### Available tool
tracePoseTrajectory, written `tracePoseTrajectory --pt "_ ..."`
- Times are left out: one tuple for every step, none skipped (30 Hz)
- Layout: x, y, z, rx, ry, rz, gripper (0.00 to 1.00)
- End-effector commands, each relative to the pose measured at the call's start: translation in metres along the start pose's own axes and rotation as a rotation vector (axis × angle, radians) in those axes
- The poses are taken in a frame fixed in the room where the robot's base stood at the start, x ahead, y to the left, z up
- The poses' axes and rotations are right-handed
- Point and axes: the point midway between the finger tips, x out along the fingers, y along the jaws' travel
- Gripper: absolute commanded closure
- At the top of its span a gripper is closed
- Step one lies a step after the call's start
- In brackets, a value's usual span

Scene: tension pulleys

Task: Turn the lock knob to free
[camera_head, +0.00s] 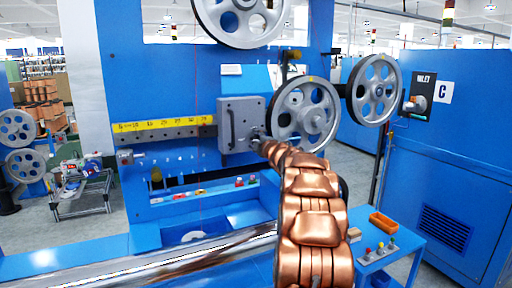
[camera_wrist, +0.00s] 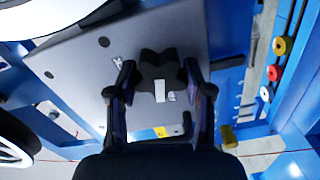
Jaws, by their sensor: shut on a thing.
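The lock knob (camera_wrist: 148,72) is a black lobed knob with a white mark on its face. It sits on the grey carriage plate (camera_wrist: 75,70) in the wrist view. My gripper (camera_wrist: 158,84) has a finger on each side of the knob and is shut on it. In the head view, the grey carriage block (camera_head: 234,112) with its handle sits at the right end of the yellow scale rail (camera_head: 160,128). There my gripper (camera_head: 258,139) is at the block's lower right, and the knob is mostly hidden. Small lettering on the plate is too blurred to read.
A spoked pulley (camera_head: 304,113) stands just right of the block, close to my copper-coloured arm. Another pulley (camera_head: 374,90) is farther right, and a large one (camera_head: 238,18) is above.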

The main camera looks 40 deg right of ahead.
Motion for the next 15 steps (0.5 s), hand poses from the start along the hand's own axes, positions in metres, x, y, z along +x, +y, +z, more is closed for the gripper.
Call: tracePoseTrajectory --pt "-0.0002 -0.0033 0.0017 -0.036 -0.001 0.001 0.84" --pt "-0.0003 -0.003 0.002 -0.056 -0.002 0.001 0.84" --pt "-0.0003 -0.0029 0.002 -0.084 -0.002 0.001 0.84" --pt "-0.0002 -0.0029 0.0018 -0.102 -0.001 0.001 0.84" --pt "-0.0001 -0.0029 0.0013 -0.12 -0.001 0.001 0.84" --pt "0.0 -0.0027 0.0011 -0.142 -0.001 0.001 0.84" --pt "-0.0001 -0.0025 0.0013 -0.156 -0.001 0.001 0.84" --pt "-0.0002 -0.0024 0.0015 -0.17 -0.001 0.001 0.84" --pt "-0.0003 -0.0021 0.0018 -0.187 -0.002 0.001 0.84" --pt "-0.0003 -0.0021 0.0018 -0.198 -0.002 0.001 0.84" --pt "-0.0003 -0.002 0.0016 -0.208 -0.002 0.001 0.84" --pt "-0.0002 -0.002 0.0013 -0.22 -0.001 0.001 0.84" --pt "-0.0001 -0.002 0.001 -0.228 -0.001 0.001 0.84" --pt "0.0 -0.002 0.0008 -0.235 -0.001 0.001 0.84" --pt "0.0001 -0.002 0.0006 -0.243 0.0 0.0 0.84"
